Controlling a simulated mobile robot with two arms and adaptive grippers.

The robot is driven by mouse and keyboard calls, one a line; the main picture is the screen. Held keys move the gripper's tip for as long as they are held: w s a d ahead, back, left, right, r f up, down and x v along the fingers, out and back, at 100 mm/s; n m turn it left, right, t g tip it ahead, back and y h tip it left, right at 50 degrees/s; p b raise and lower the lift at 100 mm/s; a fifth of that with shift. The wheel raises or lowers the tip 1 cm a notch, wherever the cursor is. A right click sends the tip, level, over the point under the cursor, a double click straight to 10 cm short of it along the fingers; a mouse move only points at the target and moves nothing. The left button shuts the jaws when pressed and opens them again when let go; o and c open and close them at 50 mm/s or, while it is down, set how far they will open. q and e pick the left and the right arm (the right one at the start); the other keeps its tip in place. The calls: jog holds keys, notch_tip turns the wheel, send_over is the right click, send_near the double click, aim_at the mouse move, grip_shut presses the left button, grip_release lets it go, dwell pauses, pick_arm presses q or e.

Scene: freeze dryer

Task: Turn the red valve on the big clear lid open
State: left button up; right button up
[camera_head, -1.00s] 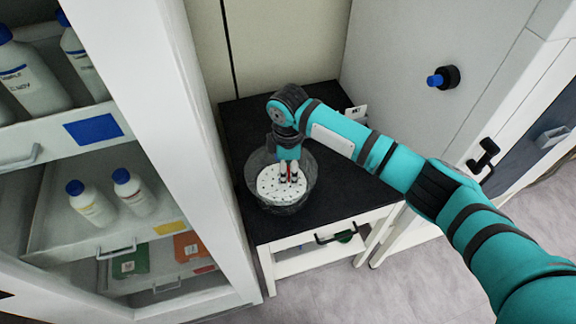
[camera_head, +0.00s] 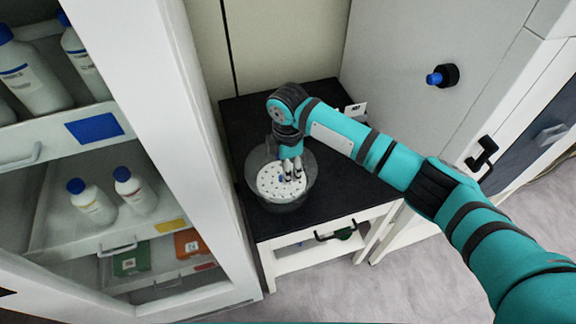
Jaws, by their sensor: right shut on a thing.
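The big clear lid (camera_head: 308,190) is a round, see-through dome or bowl shape on the black top of a small cabinet. A white disc with dark holes (camera_head: 270,185) shows through it. My right gripper (camera_head: 291,176) points down over the middle of the lid, with its fingers shut on the red valve. The valve itself is hidden by the fingers. A small blue spot shows just left of the fingertips; I cannot tell what it is. My left gripper is out of view.
The black cabinet top (camera_head: 345,190) is mostly free around the lid. A glass-fronted cabinet with bottles (camera_head: 90,203) stands close on the left. A large grey cabinet with a blue knob (camera_head: 436,79) stands on the right.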

jog(key=o, duration=1.2)
jog(key=shift+c, duration=0.2)
